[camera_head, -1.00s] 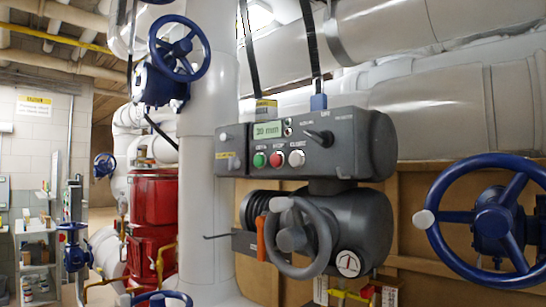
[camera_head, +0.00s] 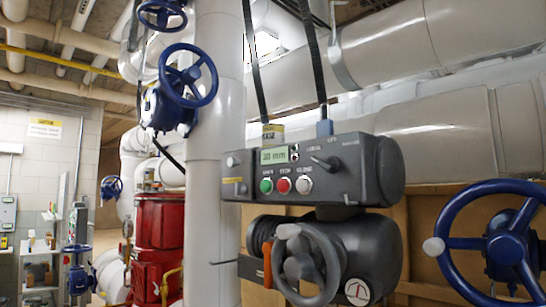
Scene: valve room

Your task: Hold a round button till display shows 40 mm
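A dark grey valve actuator (camera_head: 375,172) is mounted right of centre in the head view. Its front panel has three round buttons in a row: a green button (camera_head: 266,186), a red button (camera_head: 283,186) and a white button (camera_head: 304,184). The small labels above them are hard to read; the red one's seems to say STOP. A small green-lit display (camera_head: 273,156) sits above the buttons; its digits are too small to read surely. A black selector lever (camera_head: 325,162) is to their right. My gripper is not in view, and nothing touches the buttons.
A grey handwheel (camera_head: 308,265) juts out below the panel. A large blue handwheel (camera_head: 490,242) is at the right, another blue handwheel (camera_head: 188,76) at the upper left. A thick white vertical pipe (camera_head: 215,150) stands left of the actuator. The space before the panel looks clear.

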